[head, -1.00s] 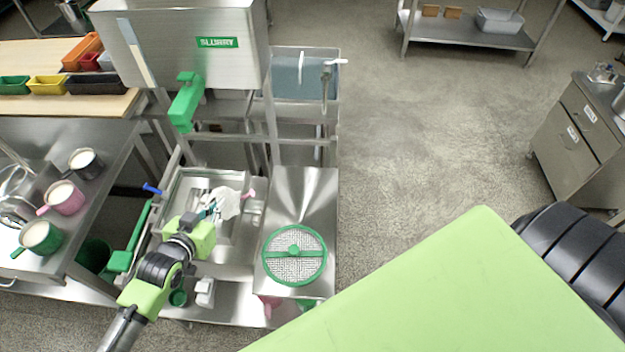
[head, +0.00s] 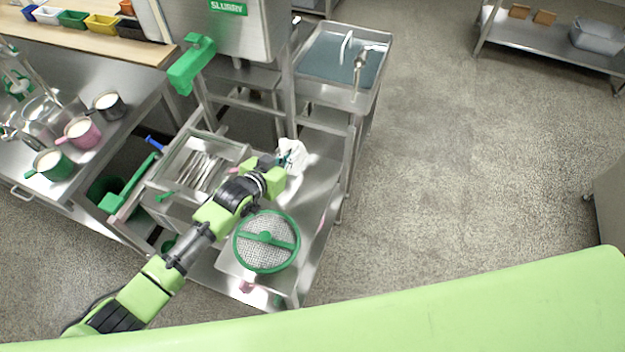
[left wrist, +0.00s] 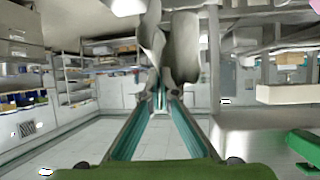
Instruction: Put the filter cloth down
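The white filter cloth (head: 293,154) is bunched up at the tips of my left gripper (head: 282,162). In the left wrist view the pale, crumpled cloth (left wrist: 183,48) sticks up from between the fingertips (left wrist: 163,88), which are closed together on it. In the head view the cloth is over the back part of the steel top (head: 318,178), behind the round green-rimmed sieve (head: 267,241). I cannot tell whether the cloth touches the steel. My right gripper is not in view.
Left of the steel top is an open basin (head: 168,182) with metal strips inside. A sink (head: 330,62) with a tap stands behind. Several mugs stand on the left table (head: 22,165). The SLURRY hopper (head: 232,38) rises at the back. Floor at right is clear.

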